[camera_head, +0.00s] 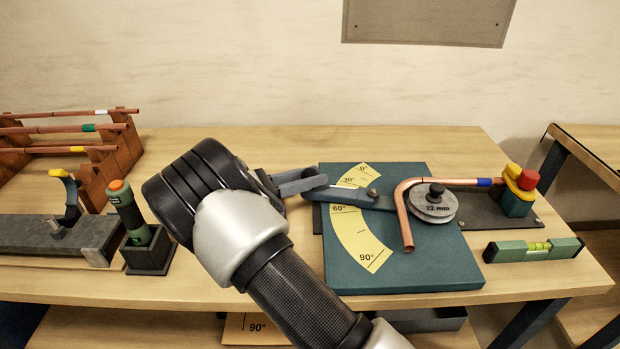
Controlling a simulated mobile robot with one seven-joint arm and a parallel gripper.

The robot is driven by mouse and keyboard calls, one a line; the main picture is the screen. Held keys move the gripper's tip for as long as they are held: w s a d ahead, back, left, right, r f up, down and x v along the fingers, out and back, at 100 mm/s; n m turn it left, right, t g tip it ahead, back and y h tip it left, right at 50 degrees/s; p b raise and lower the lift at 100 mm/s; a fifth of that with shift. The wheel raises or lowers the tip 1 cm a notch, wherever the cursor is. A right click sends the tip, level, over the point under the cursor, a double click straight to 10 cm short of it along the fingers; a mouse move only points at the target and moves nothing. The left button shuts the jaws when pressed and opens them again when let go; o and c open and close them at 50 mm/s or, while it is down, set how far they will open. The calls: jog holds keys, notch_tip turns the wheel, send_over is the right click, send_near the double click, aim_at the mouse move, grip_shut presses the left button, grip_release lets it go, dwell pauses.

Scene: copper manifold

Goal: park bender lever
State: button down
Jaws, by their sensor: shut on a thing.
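The bender (405,262) is a dark teal plate with a yellow angle scale (358,238) on the bench. Its grey-blue lever (352,196) reaches left from the round grey 22 mm former (432,210) and crosses the scale between the 30° and 60° marks. A copper tube (405,215) is bent around the former, its short leg pointing toward the front. My gripper (302,183) is shut on the lever's left end, at the plate's left edge. My wrist and hand hide part of the grip.
A red-and-yellow clamp (520,182) stands right of the former. A green level (533,250) lies at the front right. A green tool (126,208) in a dark holder, a grey vise-like block (60,236) and a rack of copper tubes (125,150) occupy the left.

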jog(key=c, duration=1.3)
grip_release()
jog(key=shift+r, duration=0.1)
notch_tip(320, 180, up, 10)
jog(key=shift+f+p, duration=0.1)
jog(key=shift+p, duration=0.65)
